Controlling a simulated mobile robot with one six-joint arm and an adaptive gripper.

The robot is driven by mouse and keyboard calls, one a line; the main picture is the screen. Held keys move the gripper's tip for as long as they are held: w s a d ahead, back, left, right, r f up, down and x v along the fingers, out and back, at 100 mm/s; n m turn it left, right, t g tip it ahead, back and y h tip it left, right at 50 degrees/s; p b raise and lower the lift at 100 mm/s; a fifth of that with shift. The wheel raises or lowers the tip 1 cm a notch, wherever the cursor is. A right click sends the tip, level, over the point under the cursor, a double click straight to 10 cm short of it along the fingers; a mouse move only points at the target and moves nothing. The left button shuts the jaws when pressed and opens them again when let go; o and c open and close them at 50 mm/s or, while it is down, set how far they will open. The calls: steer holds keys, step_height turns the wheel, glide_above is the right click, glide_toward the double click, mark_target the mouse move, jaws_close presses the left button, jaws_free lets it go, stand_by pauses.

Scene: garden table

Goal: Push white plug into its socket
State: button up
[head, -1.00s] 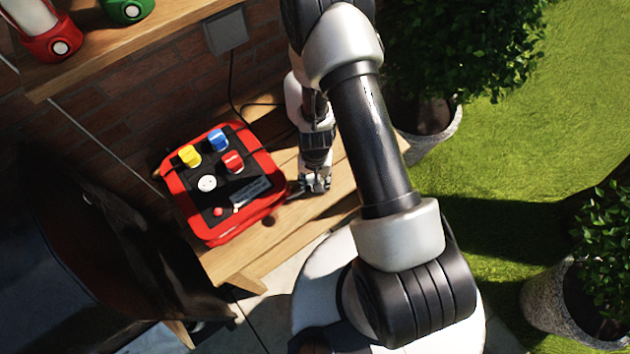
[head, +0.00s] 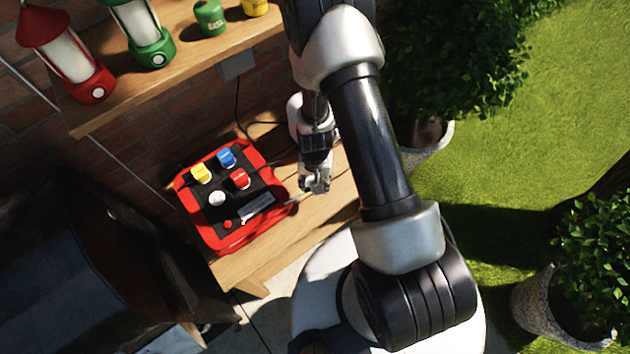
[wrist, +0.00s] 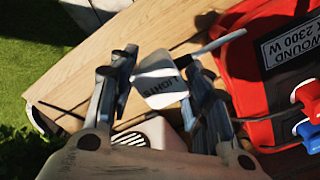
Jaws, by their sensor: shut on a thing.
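The white plug (wrist: 160,85), marked LIGHTS, is between my gripper's (wrist: 160,65) fingertips in the wrist view. A grey cord or strip runs from it to the right. My gripper is shut on the plug above the wooden bench, just right of the red power box (head: 212,243). In the head view my gripper (head: 315,185) hides the plug. The box's dark top carries a round white socket (head: 217,199); its holes are too small to make out. The plug is apart from the socket.
Yellow (head: 201,174), blue (head: 227,158) and red (head: 239,179) plugs stand on the box near the socket. A shelf with lanterns hangs at upper left. A pale slotted thing (wrist: 150,133) shows below the fingers. Bare bench lies in front of my gripper.

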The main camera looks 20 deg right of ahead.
step_height(320, 180, up, 10)
steer(key=p, duration=0.4)
steer(key=shift+r, duration=0.1)
